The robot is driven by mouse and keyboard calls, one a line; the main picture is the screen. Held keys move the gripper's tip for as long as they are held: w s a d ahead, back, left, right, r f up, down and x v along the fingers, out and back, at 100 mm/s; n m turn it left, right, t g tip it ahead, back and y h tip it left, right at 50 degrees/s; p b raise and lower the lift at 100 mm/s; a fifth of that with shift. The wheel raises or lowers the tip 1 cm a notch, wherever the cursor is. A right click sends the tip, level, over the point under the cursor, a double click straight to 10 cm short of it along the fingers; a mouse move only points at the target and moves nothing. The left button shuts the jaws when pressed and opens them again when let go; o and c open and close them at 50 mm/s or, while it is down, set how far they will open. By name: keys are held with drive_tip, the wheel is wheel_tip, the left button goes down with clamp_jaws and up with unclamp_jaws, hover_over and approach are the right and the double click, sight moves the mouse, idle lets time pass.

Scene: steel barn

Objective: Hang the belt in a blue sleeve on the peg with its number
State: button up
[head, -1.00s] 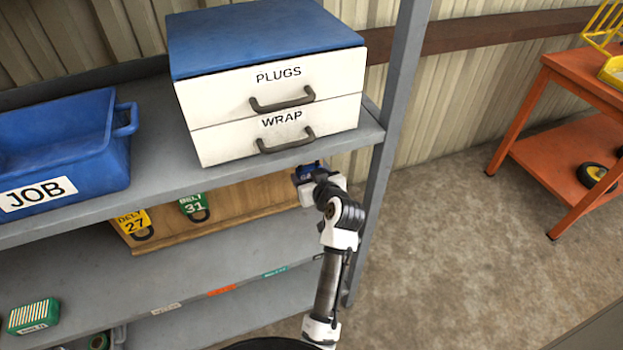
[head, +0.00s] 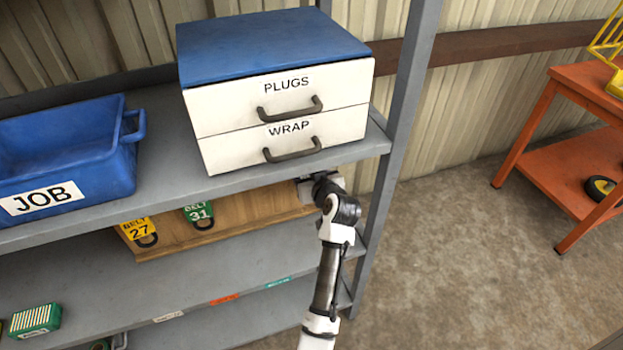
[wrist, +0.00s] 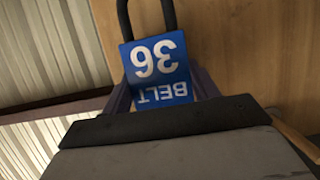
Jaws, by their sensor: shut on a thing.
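In the wrist view a belt in a blue sleeve (wrist: 158,72) reads "BELT 36", upside down in the picture. Its black loop (wrist: 124,18) runs up out of the frame. My gripper (wrist: 160,100) is shut on the sleeve, close in front of a wooden board. In the head view my gripper (head: 312,188) is at the right end of the wooden peg board (head: 240,216), under the upper shelf, and the blue sleeve is hidden there. A yellow-sleeved belt 27 (head: 138,230) and a green-sleeved belt 31 (head: 199,214) hang on the board's left part. Peg numbers cannot be read.
A white chest with PLUGS and WRAP drawers (head: 276,120) and a blue JOB bin (head: 70,155) stand on the shelf above. A grey shelf post (head: 400,105) is close right of my arm. A green box (head: 36,320) sits lower left.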

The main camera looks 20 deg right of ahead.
drive_tip(key=shift+w, duration=0.3)
drive_tip(key=shift+f, duration=0.1)
idle(0.4)
drive_tip(key=shift+f+b, duration=0.45)
drive_tip(key=o, duration=1.1)
